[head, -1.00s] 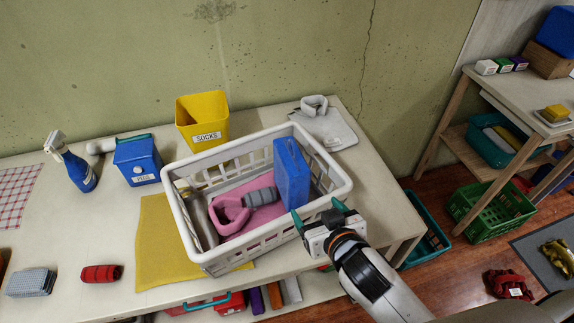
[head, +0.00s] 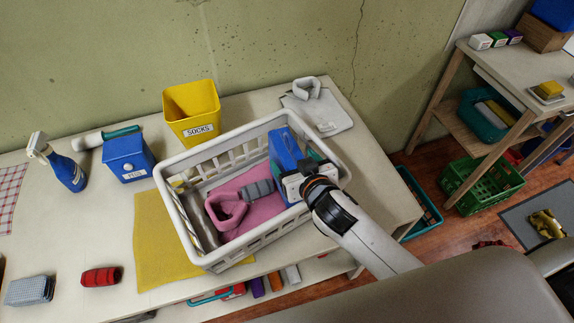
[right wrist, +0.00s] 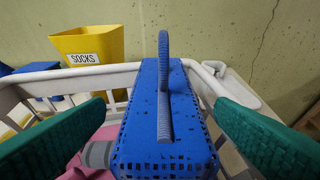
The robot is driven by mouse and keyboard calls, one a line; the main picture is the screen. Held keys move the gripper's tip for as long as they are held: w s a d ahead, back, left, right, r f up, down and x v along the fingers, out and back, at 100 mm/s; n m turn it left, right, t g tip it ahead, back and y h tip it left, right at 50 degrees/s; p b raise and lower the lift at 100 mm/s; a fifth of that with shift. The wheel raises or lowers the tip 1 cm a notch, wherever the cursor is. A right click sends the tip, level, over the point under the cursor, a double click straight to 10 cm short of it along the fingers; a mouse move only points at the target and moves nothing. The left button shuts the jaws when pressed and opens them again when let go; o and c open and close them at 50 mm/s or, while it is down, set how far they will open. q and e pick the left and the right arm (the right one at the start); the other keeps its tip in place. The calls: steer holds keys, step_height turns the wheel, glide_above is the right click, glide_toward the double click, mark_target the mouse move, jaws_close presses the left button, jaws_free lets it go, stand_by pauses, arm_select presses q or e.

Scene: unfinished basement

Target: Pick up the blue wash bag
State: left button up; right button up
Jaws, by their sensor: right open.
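The blue wash bag (head: 284,152) stands upright at the right end of the white laundry basket (head: 166,200). In the right wrist view the bag (right wrist: 150,125) shows a dotted blue top with a ribbed loop handle (right wrist: 163,80). My right gripper (head: 302,168) is at the bag's near right side, over the basket's rim, and partly hides the bag. In the right wrist view its green fingers (right wrist: 163,108) are open, one on each side of the bag, with gaps between. My left gripper is not in view.
Pink cloth (head: 232,208) and a grey roll (head: 258,189) lie in the basket beside the bag. A yellow socks bin (head: 192,112), a folded grey shirt (head: 318,108), a blue box (head: 128,158) and a spray bottle (head: 62,168) stand around it on the table.

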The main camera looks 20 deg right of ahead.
mark_target(290, 156)
steer(key=p+x, duration=0.1)
steer(key=x, duration=0.3)
steer(key=shift+d+f, duration=0.1)
steer(key=shift+f, duration=0.05)
steer(key=shift+s, duration=0.15)
steer(key=c, duration=1.3)
